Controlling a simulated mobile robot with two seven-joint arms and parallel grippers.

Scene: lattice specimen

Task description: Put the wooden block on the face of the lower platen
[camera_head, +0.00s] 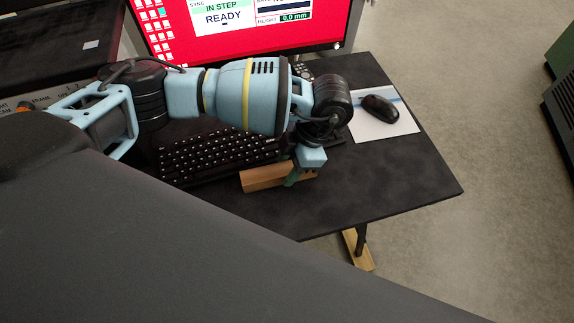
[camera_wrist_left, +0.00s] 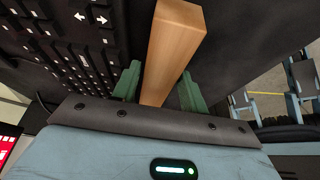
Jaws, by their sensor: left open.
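The wooden block (camera_head: 260,178) is a long light-brown bar lying on the dark desk, in front of the keyboard. It also shows in the left wrist view (camera_wrist_left: 172,45), running lengthwise between the two green fingers. My left gripper (camera_head: 298,178) is low over the block's right end in the head view. In the left wrist view my left gripper (camera_wrist_left: 158,88) is open, with one finger on each side of the block and a gap visible beside it. The lower platen cannot be made out in either view. My right gripper does not show.
The dark desk (camera_head: 400,180) holds a black keyboard (camera_head: 215,155) behind the block, a mouse (camera_head: 380,108) on a pale mat (camera_head: 395,127), and a monitor (camera_head: 170,35) at the back. Desk to the block's right is clear. Equipment with a labelled edge stands at left.

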